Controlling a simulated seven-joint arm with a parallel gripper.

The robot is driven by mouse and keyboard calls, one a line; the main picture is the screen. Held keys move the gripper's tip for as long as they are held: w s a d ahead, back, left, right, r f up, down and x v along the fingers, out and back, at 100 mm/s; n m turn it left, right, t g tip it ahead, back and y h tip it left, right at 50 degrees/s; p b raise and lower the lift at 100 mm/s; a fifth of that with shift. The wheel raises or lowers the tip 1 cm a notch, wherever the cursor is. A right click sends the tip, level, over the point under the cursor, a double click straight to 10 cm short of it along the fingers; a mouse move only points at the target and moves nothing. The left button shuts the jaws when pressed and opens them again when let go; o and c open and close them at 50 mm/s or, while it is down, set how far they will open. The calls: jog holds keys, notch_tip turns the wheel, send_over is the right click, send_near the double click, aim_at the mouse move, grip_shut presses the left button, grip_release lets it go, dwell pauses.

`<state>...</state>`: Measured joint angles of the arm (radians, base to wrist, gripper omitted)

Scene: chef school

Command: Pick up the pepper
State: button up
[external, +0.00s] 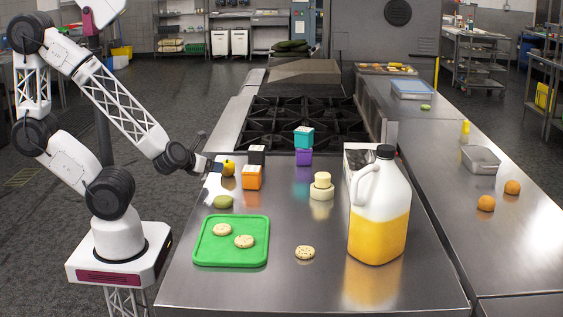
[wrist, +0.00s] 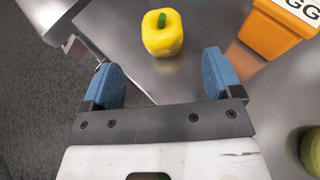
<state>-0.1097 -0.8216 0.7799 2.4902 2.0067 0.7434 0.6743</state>
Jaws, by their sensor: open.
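The pepper (wrist: 162,33) is yellow with a green stem and stands on the steel counter ahead of my gripper in the wrist view.
A green round item (external: 223,202) and a green tray (external: 204,252) with cookies lie nearer the camera. A juice jug (external: 380,225) stands to the right. The counter edge is close on the left.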

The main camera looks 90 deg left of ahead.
aim_at(227, 165)
jog(key=shift+w+a, duration=0.1)
dwell(0.4)
jog(key=shift+x, duration=1.15)
jog(key=shift+w+f, duration=0.1)
jog(key=shift+w, duration=0.05)
jog(key=shift+x, duration=2.5)
jog(key=c, duration=1)
jog(key=shift+r, duration=0.2)
